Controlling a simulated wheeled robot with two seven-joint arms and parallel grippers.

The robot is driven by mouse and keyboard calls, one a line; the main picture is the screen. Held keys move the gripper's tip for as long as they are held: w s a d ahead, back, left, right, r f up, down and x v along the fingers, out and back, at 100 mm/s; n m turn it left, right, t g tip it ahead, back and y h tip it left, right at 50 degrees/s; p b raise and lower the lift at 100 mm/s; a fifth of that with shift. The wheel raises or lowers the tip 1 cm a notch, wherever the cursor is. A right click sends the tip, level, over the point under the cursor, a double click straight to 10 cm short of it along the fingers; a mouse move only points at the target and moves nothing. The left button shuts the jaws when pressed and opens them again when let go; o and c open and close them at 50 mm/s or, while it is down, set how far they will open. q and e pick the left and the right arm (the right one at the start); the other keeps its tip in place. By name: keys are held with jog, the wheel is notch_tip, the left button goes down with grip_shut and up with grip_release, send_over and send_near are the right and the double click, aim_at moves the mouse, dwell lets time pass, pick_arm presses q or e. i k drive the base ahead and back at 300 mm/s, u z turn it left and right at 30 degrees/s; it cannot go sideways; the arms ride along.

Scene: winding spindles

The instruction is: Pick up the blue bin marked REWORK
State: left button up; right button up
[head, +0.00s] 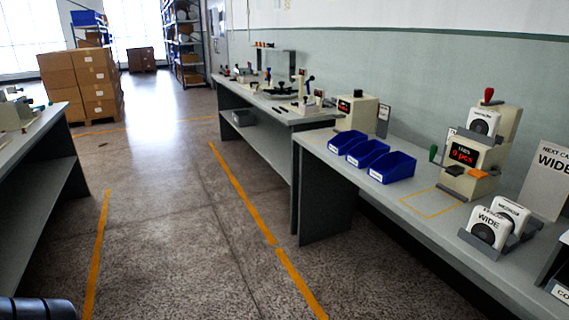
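Three blue bins stand in a row on the right-hand bench: a far one (346,144), a middle one (367,153) and a near one (392,167). Each looks open-topped and has a small white label on its front. The labels are too small to read, so I cannot tell which bin is marked REWORK. Neither of my grippers shows in the head view.
Another bench (60,125) stands at left. Cardboard boxes (85,80) are stacked far back. The aisle floor (170,200) is clear.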

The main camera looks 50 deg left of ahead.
aim_at(343, 142)
jog(key=u, duration=1.4)
jog(key=i, duration=0.95)
jog(key=z, duration=0.5)
